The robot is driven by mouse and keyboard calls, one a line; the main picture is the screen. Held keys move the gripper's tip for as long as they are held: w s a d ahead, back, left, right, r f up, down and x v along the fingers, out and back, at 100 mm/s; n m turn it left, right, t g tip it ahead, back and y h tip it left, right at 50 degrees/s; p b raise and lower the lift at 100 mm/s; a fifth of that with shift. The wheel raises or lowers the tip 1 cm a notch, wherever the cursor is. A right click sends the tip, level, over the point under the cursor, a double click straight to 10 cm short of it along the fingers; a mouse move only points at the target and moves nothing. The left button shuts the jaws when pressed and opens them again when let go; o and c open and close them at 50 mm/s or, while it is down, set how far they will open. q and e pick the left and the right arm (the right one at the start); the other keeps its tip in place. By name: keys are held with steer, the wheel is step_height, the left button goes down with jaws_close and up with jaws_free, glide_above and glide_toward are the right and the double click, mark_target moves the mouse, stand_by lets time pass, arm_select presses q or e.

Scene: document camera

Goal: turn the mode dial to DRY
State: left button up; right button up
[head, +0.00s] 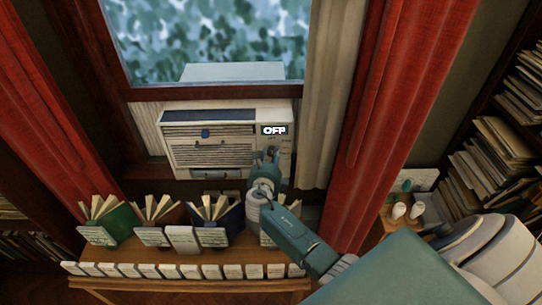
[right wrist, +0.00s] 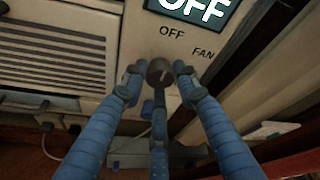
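A cream window air conditioner (head: 213,129) is set under the window, its display (head: 274,130) reading OFF. The display also shows large in the right wrist view (right wrist: 195,8). The round dark mode dial (right wrist: 159,72) is below it, with printed OFF and FAN labels above and to its right. No DRY label can be seen. My right gripper (head: 268,156) is at the unit's right side. In the right wrist view its blue fingers (right wrist: 160,76) are spread around the dial, with small gaps seeming to show; contact is unclear. My left gripper is out of view.
A table (head: 200,284) below the unit holds open books (head: 222,215) and a row of cards. Red curtains (head: 385,110) hang on both sides. A shelf of papers (head: 510,140) and a small wooden stand with white cups (head: 399,210) are at the right.

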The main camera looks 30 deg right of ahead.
steer(key=shift+c, duration=0.4)
steer(key=shift+r, duration=0.1)
steer(key=shift+d+r+m+p, duration=0.1)
steer(key=shift+m+p, duration=0.2)
steer(key=shift+p, duration=0.15)
steer(key=shift+m+y+p, duration=0.5)
steer(key=shift+m+p, duration=0.15)
steer(key=shift+m, duration=0.05)
steer(key=shift+d+m+t+y, duration=0.1)
steer(key=shift+m+t+y, duration=0.25)
steer(key=shift+m, duration=0.45)
steer(key=shift+m+y, duration=0.35)
steer(key=shift+m, duration=0.35)
steer(key=shift+t, duration=0.25)
